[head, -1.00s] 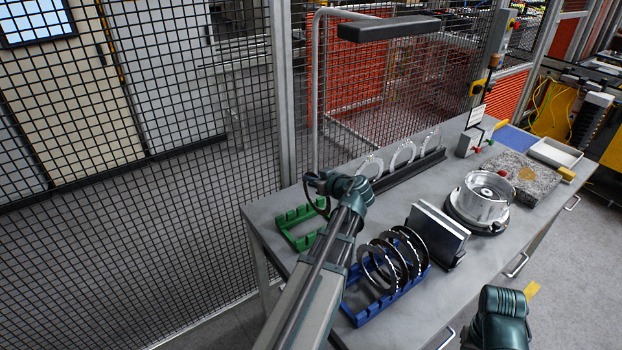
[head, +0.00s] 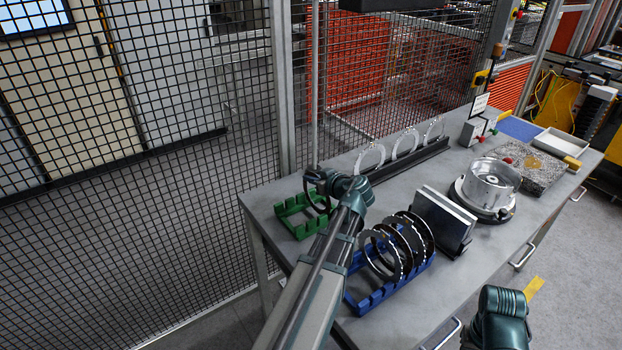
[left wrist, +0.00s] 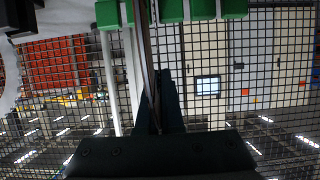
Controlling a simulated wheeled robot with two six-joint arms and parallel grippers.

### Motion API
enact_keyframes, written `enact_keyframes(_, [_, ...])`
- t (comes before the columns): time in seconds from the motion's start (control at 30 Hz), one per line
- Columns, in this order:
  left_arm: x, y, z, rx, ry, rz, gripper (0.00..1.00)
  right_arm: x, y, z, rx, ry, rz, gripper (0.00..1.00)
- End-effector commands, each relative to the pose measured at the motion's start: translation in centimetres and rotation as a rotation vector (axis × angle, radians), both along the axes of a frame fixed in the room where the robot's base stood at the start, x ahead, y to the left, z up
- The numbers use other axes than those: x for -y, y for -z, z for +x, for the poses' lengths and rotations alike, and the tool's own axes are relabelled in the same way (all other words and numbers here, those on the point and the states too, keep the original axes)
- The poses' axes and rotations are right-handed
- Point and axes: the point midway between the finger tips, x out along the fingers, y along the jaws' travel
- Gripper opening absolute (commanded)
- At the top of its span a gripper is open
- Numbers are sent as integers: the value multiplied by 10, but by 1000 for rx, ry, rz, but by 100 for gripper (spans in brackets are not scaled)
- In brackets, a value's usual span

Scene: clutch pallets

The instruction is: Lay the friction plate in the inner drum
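The inner drum (head: 491,183) is a silver open cup on a round base at the right half of the bench. My left gripper (head: 318,183) is at the green rack (head: 283,217), near the bench's left end. A thin dark ring, the friction plate (head: 309,198), hangs at the gripper and reaches down to the rack. In the left wrist view the plate (left wrist: 148,50) is a brownish edge between the close-set fingers (left wrist: 157,95), which look shut on it. Whether it touches the rack is hidden. My right arm shows at the lower right; its gripper is out of view.
A blue rack (head: 361,304) with several dark rings stands at the front. A dark upright holder (head: 440,222) stands between it and the drum. A black rail (head: 408,163) with silver rings lies behind. A stone block (head: 535,170) and white tray (head: 558,146) are right.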

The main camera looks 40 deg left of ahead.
Motion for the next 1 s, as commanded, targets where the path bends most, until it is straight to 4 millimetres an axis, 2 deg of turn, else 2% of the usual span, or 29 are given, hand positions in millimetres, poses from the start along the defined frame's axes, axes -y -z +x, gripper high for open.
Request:
enact_keyframes(0.17, [0,0,0,0,0,0,0,0,0,0,0,0,0,0])
enact_keyframes(0.2, [0,0,0,0,0,0,9,0,0,0,0,0,0,0])
enact_keyframes(0.37, [0,0,0,0,0,0,38,0,0,0,0,0,0,0])
enact_keyframes(1.0, [0,-2,0,0,0,0,39,0,-2,0,0,0,0,0])
